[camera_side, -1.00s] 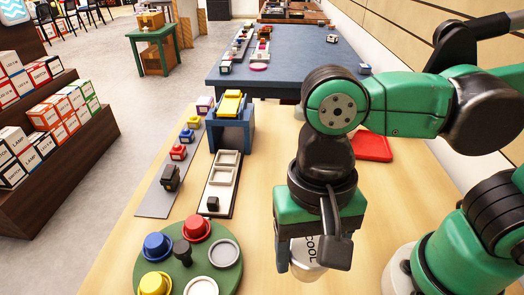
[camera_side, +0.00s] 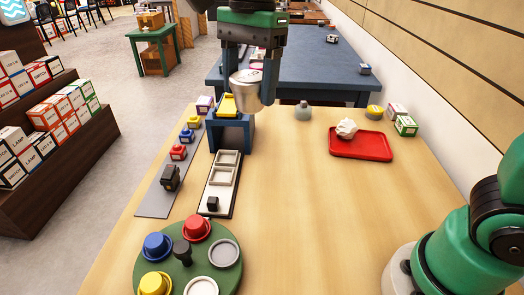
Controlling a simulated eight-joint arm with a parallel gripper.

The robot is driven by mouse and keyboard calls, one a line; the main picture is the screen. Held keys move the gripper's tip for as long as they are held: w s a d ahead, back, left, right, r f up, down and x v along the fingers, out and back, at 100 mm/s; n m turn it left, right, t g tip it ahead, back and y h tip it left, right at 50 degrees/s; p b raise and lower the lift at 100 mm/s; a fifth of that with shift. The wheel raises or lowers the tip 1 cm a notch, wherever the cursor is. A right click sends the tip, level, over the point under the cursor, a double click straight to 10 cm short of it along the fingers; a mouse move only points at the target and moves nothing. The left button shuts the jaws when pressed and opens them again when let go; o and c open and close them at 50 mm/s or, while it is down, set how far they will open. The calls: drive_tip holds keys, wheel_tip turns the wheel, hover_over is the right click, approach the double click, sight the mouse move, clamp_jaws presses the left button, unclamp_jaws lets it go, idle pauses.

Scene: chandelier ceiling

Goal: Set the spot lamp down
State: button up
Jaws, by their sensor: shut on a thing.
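My gripper (camera_side: 248,82) hangs over the far end of the near table, its two grey fingers pointing down. It is shut on the spot lamp (camera_side: 246,92), a pale silver-white cup shape, tilted, with a wide rim. In the picture the lamp overlaps the right side of the blue stand (camera_side: 231,134) with its yellow top piece (camera_side: 228,105). The lamp looks to be in the air; I cannot tell whether it touches the stand. No writing on the lamp is readable now.
A white tray with square frames (camera_side: 220,187) and a grey strip (camera_side: 155,201) with small coloured blocks lie nearer. A round green plate (camera_side: 233,273) holds coloured round pieces. A red tray (camera_side: 374,156) holds a crumpled white thing (camera_side: 346,129). The table's middle is clear.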

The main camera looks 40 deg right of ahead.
drive_tip(key=w+d+f+m, duration=0.1)
drive_tip(key=w+d+m, duration=0.3)
drive_tip(key=d, duration=0.4)
drive_tip(key=w+d+f+m+t, duration=0.1)
drive_tip(key=w+d+m, duration=0.25)
drive_tip(key=d, duration=0.35)
drive_tip(key=w+d+f+m, duration=0.25)
drive_tip(key=w+d, duration=0.25)
drive_tip(key=d, duration=0.3)
drive_tip(key=shift+m, duration=0.4)
drive_tip(key=f, duration=1.4)
drive_tip(key=shift+s+f, duration=0.2)
drive_tip(key=shift+f, duration=2.3)
drive_tip(key=shift+f, duration=0.15)
drive_tip(key=o, duration=1.3)
